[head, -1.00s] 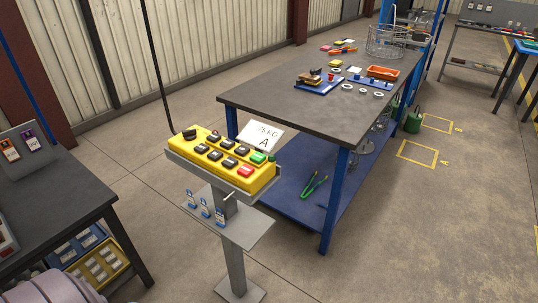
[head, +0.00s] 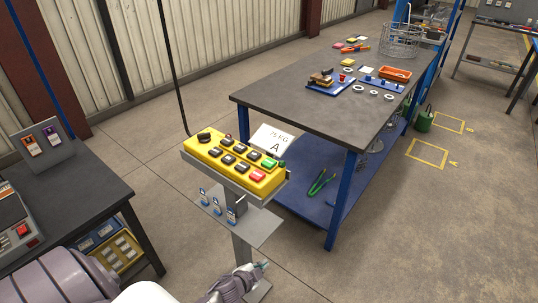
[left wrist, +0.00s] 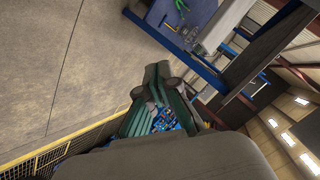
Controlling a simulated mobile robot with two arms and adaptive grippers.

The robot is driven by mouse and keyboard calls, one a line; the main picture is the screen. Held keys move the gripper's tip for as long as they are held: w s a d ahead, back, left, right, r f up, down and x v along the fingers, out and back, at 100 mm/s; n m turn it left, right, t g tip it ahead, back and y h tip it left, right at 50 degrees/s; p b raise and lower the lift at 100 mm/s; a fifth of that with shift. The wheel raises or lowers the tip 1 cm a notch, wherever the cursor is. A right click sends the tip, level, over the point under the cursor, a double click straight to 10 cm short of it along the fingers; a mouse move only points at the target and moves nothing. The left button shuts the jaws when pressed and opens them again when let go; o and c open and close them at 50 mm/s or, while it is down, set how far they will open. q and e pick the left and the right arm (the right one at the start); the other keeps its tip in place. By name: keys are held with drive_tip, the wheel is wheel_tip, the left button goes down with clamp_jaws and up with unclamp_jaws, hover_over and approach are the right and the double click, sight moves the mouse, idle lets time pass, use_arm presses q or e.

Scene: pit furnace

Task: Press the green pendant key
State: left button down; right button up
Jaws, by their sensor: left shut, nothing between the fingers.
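The yellow pendant (head: 232,165) rests in a grey holder on a post in the head view, with rows of dark keys. The green key (head: 269,163) is at its right end, with a red key (head: 257,175) just in front of it. My left gripper (head: 263,266) comes in at the bottom of the head view, below the pendant and apart from it. Its fingers are shut and empty; they also show in the left wrist view (left wrist: 160,85). The green key cannot be made out in the left wrist view. My right gripper is not in view.
A card marked 75 KG A (head: 273,139) stands behind the pendant. A grey shelf (head: 255,229) with blue tags juts from the post above my left gripper. A workbench (head: 300,115) stands behind right, a dark table (head: 95,195) at left. Open floor lies right.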

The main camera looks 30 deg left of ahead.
use_arm(q)
drive_tip(key=w+d+r+m+t+h+p, duration=0.1)
drive_tip(key=w+d+r+m+h+p, duration=0.3)
drive_tip(key=r, duration=1)
drive_tip(key=w+r+m+t+h, duration=0.25)
drive_tip(key=w+r+m, duration=0.4)
drive_tip(key=r, duration=0.85)
drive_tip(key=w+d+r+m+t+h+p, duration=0.1)
drive_tip(key=w+r+m+h+p, duration=0.2)
drive_tip(key=r+m, duration=0.75)
drive_tip(key=a+r+m+g+y, duration=0.1)
drive_tip(key=a+r+g+y, duration=0.1)
drive_tip(key=a, duration=0.4)
drive_tip(key=a+r+m+g+y, duration=0.1)
drive_tip(key=a+r+g+y, duration=0.1)
drive_tip(key=a+g, duration=0.3)
drive_tip(key=shift+w+a+r+y, duration=0.35)
drive_tip(key=shift+a+y, duration=0.35)
drive_tip(key=shift+y, duration=0.05)
drive_tip(key=shift+f, duration=0.1)
